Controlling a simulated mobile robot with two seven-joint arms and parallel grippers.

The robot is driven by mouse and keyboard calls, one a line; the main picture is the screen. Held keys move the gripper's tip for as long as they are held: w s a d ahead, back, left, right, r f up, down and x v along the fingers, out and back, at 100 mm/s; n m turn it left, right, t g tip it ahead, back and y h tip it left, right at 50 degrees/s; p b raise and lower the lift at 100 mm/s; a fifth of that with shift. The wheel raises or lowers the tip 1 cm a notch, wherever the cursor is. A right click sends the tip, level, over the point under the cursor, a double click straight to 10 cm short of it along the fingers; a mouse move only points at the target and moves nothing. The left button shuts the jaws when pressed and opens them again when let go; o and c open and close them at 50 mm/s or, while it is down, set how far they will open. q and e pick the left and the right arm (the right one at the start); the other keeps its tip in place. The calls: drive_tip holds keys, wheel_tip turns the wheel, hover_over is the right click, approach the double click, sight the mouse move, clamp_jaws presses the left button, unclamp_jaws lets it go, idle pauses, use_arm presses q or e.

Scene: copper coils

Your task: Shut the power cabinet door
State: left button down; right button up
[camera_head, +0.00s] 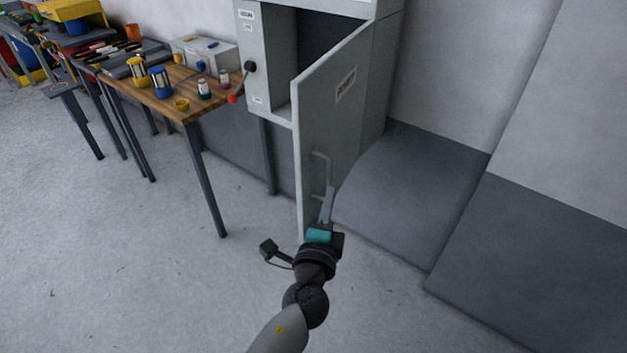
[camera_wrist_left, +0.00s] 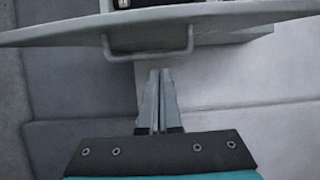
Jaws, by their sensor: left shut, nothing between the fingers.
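The grey power cabinet (camera_head: 268,62) stands at the back centre of the head view. Its door (camera_head: 335,110) is swung wide open toward me, with a label on its outer face and a bar handle (camera_head: 323,163) low on it. In the left wrist view the door (camera_wrist_left: 230,22) crosses the top edge-on, with the handle (camera_wrist_left: 150,54) hanging below it. My left gripper (camera_head: 328,190) is shut and empty beside the door's outer face, close to the handle. In the left wrist view its fingertips (camera_wrist_left: 160,72) are just short of the handle; contact cannot be told. My right gripper is not in view.
A wooden workbench (camera_head: 203,109) left of the cabinet holds copper coils (camera_head: 161,82) and a grey box (camera_head: 204,52). Grey wall panels stand on the right. The floor in front (camera_head: 130,260) is clear.

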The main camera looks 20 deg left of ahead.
sight(312, 183)
use_arm(q)
drive_tip(key=w+a, duration=0.2)
drive_tip(key=w+a+p, duration=0.1)
drive_tip(key=a, duration=0.1)
drive_tip(key=shift+w+a, duration=0.15)
drive_tip(key=shift+w, duration=0.2)
drive_tip(key=shift+a, duration=0.1)
